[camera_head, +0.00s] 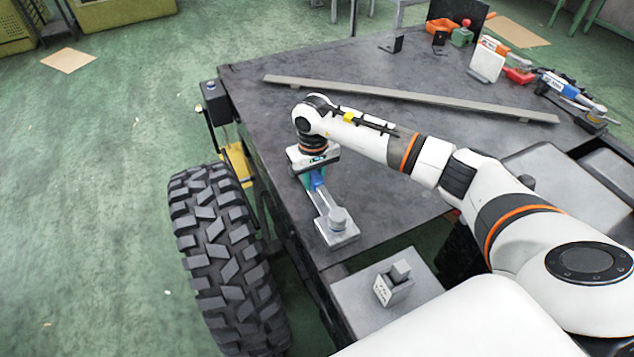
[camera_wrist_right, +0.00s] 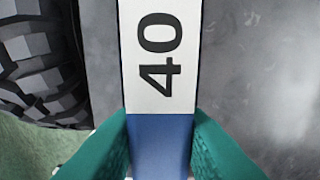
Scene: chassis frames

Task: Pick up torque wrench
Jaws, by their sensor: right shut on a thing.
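The torque wrench (camera_wrist_right: 160,65) lies between the teal fingers of my right gripper (camera_wrist_right: 160,150) in the right wrist view. It shows a white face with a black "40" and a blue section. My right gripper (camera_head: 316,181) is shut on the blue section, low over the left edge of the dark chassis top. In the head view a grey length of the wrench (camera_head: 325,203) runs down from the fingers to a round grey piece on a grey plate. The gripper hides part of the wrench. My left gripper is not in view.
A long grey bar (camera_head: 400,97) lies across the dark chassis top (camera_head: 260,130). A big black tyre (camera_head: 225,260) stands at the left. A small grey block (camera_head: 398,285) sits on a plate in front. Several tools and a red part (camera_head: 520,75) are at the back right.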

